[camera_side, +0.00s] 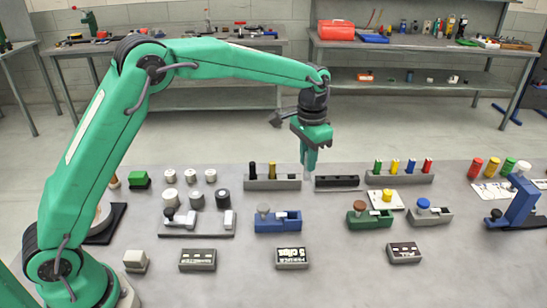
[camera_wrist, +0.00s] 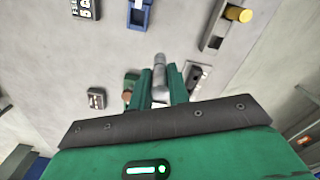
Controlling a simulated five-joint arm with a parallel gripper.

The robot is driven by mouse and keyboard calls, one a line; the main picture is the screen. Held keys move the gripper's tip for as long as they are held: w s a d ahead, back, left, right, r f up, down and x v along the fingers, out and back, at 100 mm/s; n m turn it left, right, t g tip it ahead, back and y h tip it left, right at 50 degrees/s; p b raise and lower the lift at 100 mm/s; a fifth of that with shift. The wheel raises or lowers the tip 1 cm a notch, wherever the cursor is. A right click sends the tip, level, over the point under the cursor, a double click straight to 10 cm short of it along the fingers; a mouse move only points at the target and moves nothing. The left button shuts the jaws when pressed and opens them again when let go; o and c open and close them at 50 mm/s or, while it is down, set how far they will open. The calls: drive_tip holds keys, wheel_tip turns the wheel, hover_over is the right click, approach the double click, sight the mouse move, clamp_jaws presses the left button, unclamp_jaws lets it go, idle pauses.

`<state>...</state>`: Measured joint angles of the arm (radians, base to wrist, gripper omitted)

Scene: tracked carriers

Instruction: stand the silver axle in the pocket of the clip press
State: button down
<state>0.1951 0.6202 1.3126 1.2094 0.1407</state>
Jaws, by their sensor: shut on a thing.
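My gripper (camera_side: 309,160) is shut on the silver axle (camera_side: 307,174), a short grey rod whose lower end shows below the fingers. In the wrist view the axle (camera_wrist: 160,72) stands out between the two green fingers (camera_wrist: 160,90). In the side view the gripper is near the gap between two racks. A blue fixture (camera_side: 287,222) with a grey knob stands nearer the camera, behind a plate that seems to read "clips" (camera_side: 292,258); it looks like the clip press, but I cannot be sure. It also shows in the wrist view (camera_wrist: 138,14). Its pocket is not clear.
A grey rack (camera_side: 287,184) holds a black and a gold-topped axle left of my gripper. A black rack (camera_side: 337,182) lies right of it. A rack with several coloured pegs (camera_side: 400,179) and a green fixture (camera_side: 370,217) stand further right.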

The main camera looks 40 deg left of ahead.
idle(0.4)
drive_tip(key=s+f, duration=0.2)
drive_tip(key=s, duration=0.4)
drive_tip(key=shift+s+d+f, duration=0.15)
drive_tip(key=shift+d+f, duration=0.15)
drive_tip(key=shift+d, duration=0.15)
drive_tip(key=shift+f, duration=0.15)
drive_tip(key=shift+f, duration=1.85)
drive_tip(key=shift+f, duration=1.6)
idle(2.3)
drive_tip(key=c, duration=1.3)
unclamp_jaws()
